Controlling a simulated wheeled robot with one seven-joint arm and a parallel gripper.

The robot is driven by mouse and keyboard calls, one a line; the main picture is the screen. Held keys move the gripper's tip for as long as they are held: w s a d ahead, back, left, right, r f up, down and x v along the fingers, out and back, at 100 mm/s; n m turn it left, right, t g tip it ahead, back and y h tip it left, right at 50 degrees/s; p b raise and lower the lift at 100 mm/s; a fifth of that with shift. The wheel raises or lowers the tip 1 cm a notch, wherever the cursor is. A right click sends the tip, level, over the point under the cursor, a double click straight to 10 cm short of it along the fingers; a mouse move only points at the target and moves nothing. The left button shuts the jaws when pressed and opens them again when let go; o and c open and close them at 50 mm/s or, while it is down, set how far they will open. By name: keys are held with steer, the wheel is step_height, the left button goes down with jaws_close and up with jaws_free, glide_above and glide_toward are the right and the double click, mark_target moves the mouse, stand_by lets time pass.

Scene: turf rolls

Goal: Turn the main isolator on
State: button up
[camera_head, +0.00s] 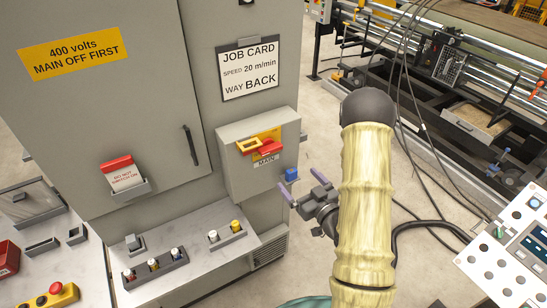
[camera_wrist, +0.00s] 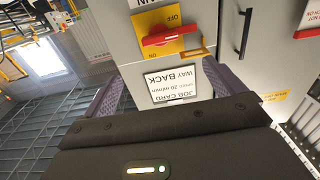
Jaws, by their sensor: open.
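The main isolator is a red handle (camera_head: 265,148) on a yellow plate, on the front of a grey box marked MAIN. In the wrist view, where lettering is upside down, the red handle (camera_wrist: 168,38) lies roughly crosswise, with OFF printed on the plate (camera_wrist: 173,19). A yellow open-framed piece (camera_head: 248,145) sits beside the handle. My gripper (camera_head: 300,181) is open and empty, to the lower right of the box and apart from the handle. In the wrist view its purple fingers (camera_wrist: 160,78) stand wide apart, with the handle beyond them.
A job card (camera_head: 248,69) hangs above the box. A red-topped DO NOT SWITCH ON tag (camera_head: 122,173) sits in a holder on the cabinet door. Below is a ledge with small coloured items (camera_head: 155,264). Machine rails and cables are at right.

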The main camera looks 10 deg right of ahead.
mark_target(273, 150)
steer(key=p+x, duration=0.1)
steer(key=x, duration=1.3)
steer(key=shift+w+a+r, duration=0.1)
steer(key=shift+w+a, duration=0.05)
steer(key=shift+w, duration=0.05)
steer(key=shift+w+a, duration=0.15)
steer(key=shift+w, duration=0.35)
steer(key=c, duration=1)
